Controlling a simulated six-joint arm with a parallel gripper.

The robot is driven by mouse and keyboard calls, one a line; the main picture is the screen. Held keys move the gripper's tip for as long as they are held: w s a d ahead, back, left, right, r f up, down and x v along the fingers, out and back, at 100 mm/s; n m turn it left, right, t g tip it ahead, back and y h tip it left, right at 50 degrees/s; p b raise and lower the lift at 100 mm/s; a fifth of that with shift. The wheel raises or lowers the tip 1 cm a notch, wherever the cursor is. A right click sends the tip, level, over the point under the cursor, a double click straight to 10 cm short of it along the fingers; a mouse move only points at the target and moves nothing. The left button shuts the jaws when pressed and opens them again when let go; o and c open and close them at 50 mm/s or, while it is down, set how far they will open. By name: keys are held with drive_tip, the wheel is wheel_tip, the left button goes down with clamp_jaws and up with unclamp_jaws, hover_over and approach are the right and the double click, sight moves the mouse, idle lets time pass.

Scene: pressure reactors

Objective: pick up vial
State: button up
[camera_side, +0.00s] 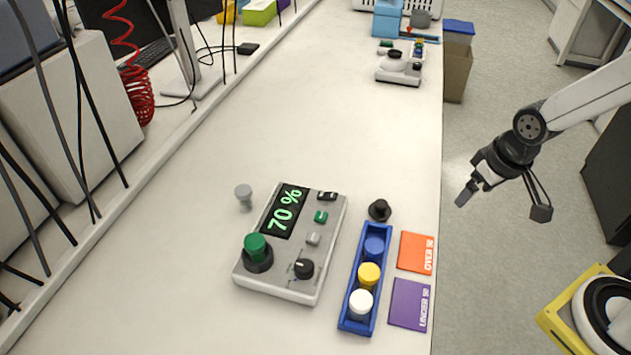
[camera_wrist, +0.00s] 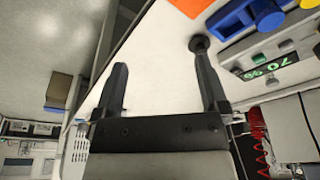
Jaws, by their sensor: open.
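Several capped vials stand on the bench. The blue rack (camera_side: 344,318) holds a blue-capped vial (camera_side: 374,247), a yellow-capped vial (camera_side: 369,276) and a white-capped vial (camera_side: 361,304). A green-capped vial (camera_side: 256,246) sits in a round black socket on the grey device (camera_side: 324,245), whose display reads 70 %. A grey-capped vial (camera_side: 244,196) stands left of the device. My gripper (camera_side: 467,192) is past the bench's right edge, apart from all vials. In the wrist view my gripper (camera_wrist: 160,66) is open and empty; the blue rack (camera_wrist: 234,22) shows at upper right.
A small black round piece (camera_side: 380,210) stands behind the rack. An orange "OVER 50" card (camera_side: 416,253) and a purple "UNDER 50" card (camera_side: 410,304) lie right of it. A small white instrument (camera_side: 399,69) is farther back. The bench middle is clear.

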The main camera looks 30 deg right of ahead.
drive_tip(key=w+a+r+n, duration=0.1)
drive_tip(key=w+a+n, duration=0.4)
drive_tip(key=w+a, duration=0.25)
drive_tip(key=n+g, duration=0.3)
drive_tip(key=n, duration=1.2)
hover_over(254, 241)
drive_tip(key=shift+f, duration=2.1)
drive_tip(key=shift+f, duration=2.55)
